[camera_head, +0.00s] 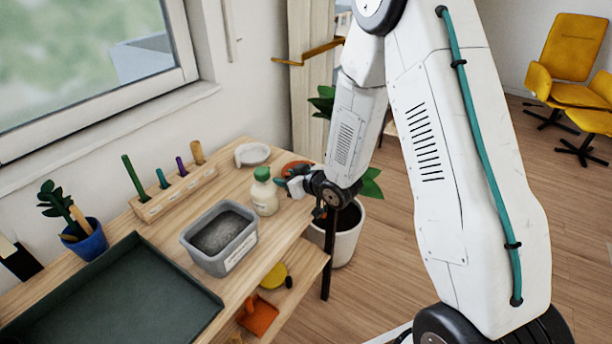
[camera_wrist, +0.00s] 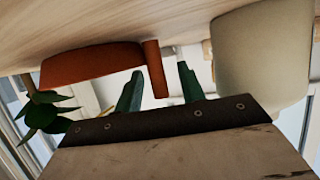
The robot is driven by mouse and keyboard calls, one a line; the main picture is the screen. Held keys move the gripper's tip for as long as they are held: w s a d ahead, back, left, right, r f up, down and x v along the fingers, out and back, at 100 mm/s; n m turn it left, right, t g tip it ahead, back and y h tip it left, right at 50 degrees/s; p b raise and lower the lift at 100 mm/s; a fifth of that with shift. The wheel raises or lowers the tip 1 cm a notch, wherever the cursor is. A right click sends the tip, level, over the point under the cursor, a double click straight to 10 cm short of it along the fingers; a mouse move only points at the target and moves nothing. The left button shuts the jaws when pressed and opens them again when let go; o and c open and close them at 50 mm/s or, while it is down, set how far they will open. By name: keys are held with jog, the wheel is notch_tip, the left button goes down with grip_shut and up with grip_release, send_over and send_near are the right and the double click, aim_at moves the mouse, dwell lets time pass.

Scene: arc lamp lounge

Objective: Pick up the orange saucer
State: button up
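The orange saucer (camera_head: 296,167) lies at the right end of the wooden bench top, partly hidden behind my gripper (camera_head: 284,181). In the wrist view, which looks upside down, the saucer (camera_wrist: 90,64) is a shallow orange-brown dish with a short bar, perhaps a handle, at its side. My gripper (camera_wrist: 160,68) is open there. Its two teal fingers stand apart, with the bar between their tips in the picture and gaps on both sides. I cannot tell how far the fingers reach around it in depth.
A cream bottle with a green cap (camera_head: 264,196) stands close beside my gripper. A white dish (camera_head: 252,154) lies behind it. A grey bin (camera_head: 220,240) stands nearer, by a dark green tray (camera_head: 120,300). A potted plant (camera_head: 345,240) stands on the floor past the bench's end.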

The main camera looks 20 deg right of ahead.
grip_shut()
